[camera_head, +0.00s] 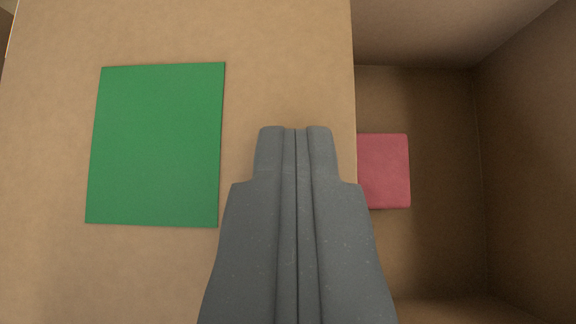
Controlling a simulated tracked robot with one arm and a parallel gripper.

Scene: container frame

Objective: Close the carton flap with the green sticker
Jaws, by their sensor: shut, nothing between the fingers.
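The carton flap (270,60) with the green sticker (156,145) fills the left and middle of the view. Its right edge runs almost upright beside the open carton (425,95), whose inside shows on the right. My gripper (295,130) is shut and empty. It is in front of the flap, right of the sticker, with its tips near the flap's right edge. I cannot tell whether the tips touch the flap. The gripper hides the lower part of the flap's edge.
A pink-red block (385,170) lies inside the carton, partly hidden behind the flap's edge and my gripper. The carton's right wall (530,150) bounds the opening. The carton's interior around the block looks clear.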

